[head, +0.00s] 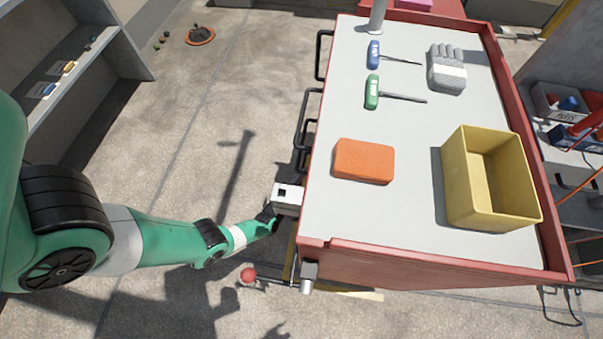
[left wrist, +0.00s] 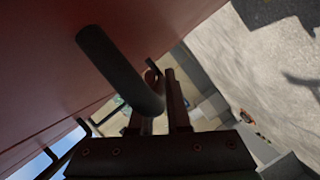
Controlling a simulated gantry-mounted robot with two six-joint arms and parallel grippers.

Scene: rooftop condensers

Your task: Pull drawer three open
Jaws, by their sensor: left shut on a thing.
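The red tool cabinet (head: 420,262) has a grey top, with several black drawer handles along its left side; one upper handle (head: 303,118) shows clear of my arm. My left gripper (head: 288,198) is at that side, by the near end. In the left wrist view its two fingers (left wrist: 155,105) are shut on a dark bent bar handle (left wrist: 105,60) on the red drawer face (left wrist: 45,75). The cabinet top hides the drawer fronts in the head view, so I cannot tell which drawer this is or whether it stands out. My right gripper is not in view.
On the cabinet top are an orange sponge (head: 364,161), a yellow bin (head: 460,200), two screwdrivers (head: 372,92) and a grey glove (head: 446,70). A grey shelf (head: 75,60) stands at the left. The concrete floor (head: 190,130) between shelf and cabinet is mostly clear.

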